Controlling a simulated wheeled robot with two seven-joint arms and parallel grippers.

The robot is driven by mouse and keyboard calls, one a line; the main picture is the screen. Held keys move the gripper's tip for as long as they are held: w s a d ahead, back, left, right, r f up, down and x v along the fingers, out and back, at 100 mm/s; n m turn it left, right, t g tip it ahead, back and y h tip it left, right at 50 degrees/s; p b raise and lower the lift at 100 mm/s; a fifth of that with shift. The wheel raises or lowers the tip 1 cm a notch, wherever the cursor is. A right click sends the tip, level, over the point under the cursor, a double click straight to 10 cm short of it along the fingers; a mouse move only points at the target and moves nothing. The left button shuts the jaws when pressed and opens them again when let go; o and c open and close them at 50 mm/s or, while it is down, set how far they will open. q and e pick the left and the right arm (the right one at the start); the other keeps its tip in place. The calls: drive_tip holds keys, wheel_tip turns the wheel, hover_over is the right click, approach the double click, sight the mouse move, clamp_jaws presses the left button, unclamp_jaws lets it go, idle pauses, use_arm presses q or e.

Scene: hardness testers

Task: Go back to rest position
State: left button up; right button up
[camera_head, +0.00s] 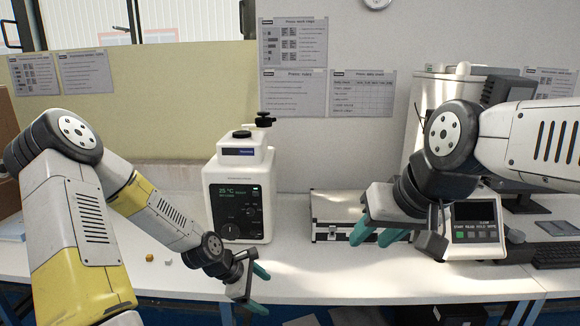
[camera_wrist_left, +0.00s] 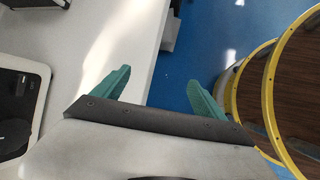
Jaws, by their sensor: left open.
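My left gripper (camera_head: 258,285) is low at the front edge of the white table, in front of the white tester with a dark display. In the left wrist view its two teal fingers (camera_wrist_left: 162,92) are spread apart with nothing between them. My right gripper (camera_head: 376,236) hangs above the table at the right, in front of a silver case. Its teal fingers look apart, with nothing seen between them.
The white tester (camera_head: 238,190) stands on the white table (camera_head: 330,285). The silver case (camera_head: 335,210) lies at the back, and a second tester (camera_head: 474,232) is partly behind my right arm. A keyboard (camera_head: 556,254) lies at far right. Small orange and white pieces (camera_head: 150,258) lie left.

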use_arm(q)
drive_tip(key=s+a+r+m+y, duration=0.25)
drive_tip(key=r+m, duration=0.25)
drive_tip(key=r, duration=0.4)
drive_tip(key=s+a+r+m+y, duration=0.25)
drive_tip(key=a+r+m, duration=0.2)
drive_tip(key=r, duration=0.35)
drive_tip(key=s+r+m+t+h, duration=0.1)
drive_tip(key=s+r+m+t, duration=0.1)
drive_tip(key=s+r+m, duration=0.6)
drive_tip(key=shift+s+d+r+t, duration=0.3)
drive_tip(key=shift+s+d+r, duration=0.1)
drive_tip(key=shift+s+r, duration=2.95)
drive_tip(key=shift+w+r, duration=0.35)
